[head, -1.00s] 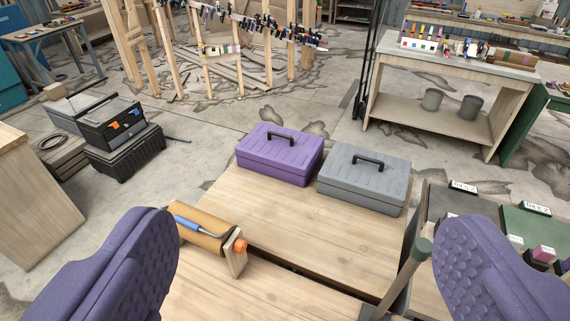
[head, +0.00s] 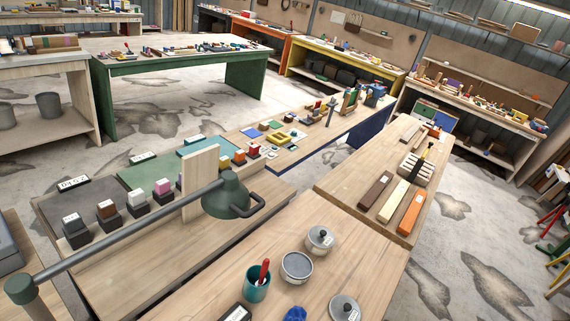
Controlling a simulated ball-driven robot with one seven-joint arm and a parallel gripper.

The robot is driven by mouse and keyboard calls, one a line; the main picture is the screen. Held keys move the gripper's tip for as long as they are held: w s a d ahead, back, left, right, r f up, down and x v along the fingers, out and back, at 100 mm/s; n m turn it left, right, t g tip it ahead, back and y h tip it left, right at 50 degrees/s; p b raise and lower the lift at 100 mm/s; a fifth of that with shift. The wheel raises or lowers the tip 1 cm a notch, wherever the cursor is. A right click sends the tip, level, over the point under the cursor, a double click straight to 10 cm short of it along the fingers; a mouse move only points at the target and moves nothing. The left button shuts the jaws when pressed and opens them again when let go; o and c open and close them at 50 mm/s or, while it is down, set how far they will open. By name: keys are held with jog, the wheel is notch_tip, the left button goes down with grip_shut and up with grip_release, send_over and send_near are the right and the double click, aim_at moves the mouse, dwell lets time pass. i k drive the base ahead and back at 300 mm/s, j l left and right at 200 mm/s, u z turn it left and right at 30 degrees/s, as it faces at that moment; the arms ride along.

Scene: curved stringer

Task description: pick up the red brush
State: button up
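A red handle (head: 264,272) sticks up out of a teal cup (head: 257,289) on the near wooden table. It may be the red brush; its lower end is hidden inside the cup, so I cannot tell. No other thing in view is clearly a red brush. My gripper is not in view now.
Beside the cup are an open round tin (head: 297,267), two lidded tins (head: 320,238) (head: 344,308) and a blue lump (head: 295,314). A green desk lamp (head: 228,196) reaches across from the left. Bars including an orange block (head: 411,212) lie on the right-hand bench.

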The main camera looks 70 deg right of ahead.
aim_at(265, 268)
jog(key=z, duration=1.65)
